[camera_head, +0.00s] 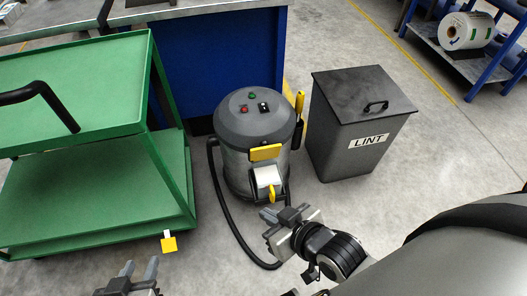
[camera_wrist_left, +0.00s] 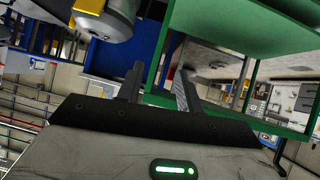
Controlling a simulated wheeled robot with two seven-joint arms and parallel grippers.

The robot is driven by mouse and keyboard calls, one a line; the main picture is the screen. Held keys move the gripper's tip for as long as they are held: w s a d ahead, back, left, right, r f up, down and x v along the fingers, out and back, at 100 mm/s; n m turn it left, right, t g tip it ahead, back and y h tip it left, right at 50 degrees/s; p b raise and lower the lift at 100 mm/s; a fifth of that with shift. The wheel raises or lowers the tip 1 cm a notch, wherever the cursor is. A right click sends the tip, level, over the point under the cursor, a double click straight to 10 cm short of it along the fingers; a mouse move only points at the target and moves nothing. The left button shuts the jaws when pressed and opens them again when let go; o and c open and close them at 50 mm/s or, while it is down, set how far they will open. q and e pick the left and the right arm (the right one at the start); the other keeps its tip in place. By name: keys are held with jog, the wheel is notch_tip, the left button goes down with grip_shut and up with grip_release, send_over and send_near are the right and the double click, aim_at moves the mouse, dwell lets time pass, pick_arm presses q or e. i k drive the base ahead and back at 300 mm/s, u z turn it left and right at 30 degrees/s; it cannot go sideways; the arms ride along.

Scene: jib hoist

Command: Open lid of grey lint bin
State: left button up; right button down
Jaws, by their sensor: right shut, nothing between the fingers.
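The grey lint bin (camera_head: 345,145) stands on the floor right of centre in the head view, with a white "LINT" label on its front. Its flat dark lid (camera_head: 345,88) lies closed on top, and a black handle (camera_head: 376,106) sits near the lid's right front edge. My right gripper (camera_head: 268,222) is shut and empty, lower left of the bin and apart from it. My left gripper (camera_head: 139,270) is at the bottom left edge, far from the bin. Its two fingers stand apart with nothing between them, also in the left wrist view (camera_wrist_left: 158,85).
A grey vacuum (camera_head: 235,165) with yellow parts and a black hose stands just left of the bin. A green two-shelf cart (camera_head: 90,190) fills the left, and a blue bench (camera_head: 230,50) stands behind. Floor right of the bin is clear. A rack (camera_head: 450,60) is at upper right.

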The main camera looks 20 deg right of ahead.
aim_at(357, 94)
jog(key=k, duration=0.85)
jog(key=z, duration=2.15)
jog(key=i, duration=5.2)
jog(key=u, duration=4.8)
jog(key=i, duration=0.5)
jog(key=z, duration=0.05)
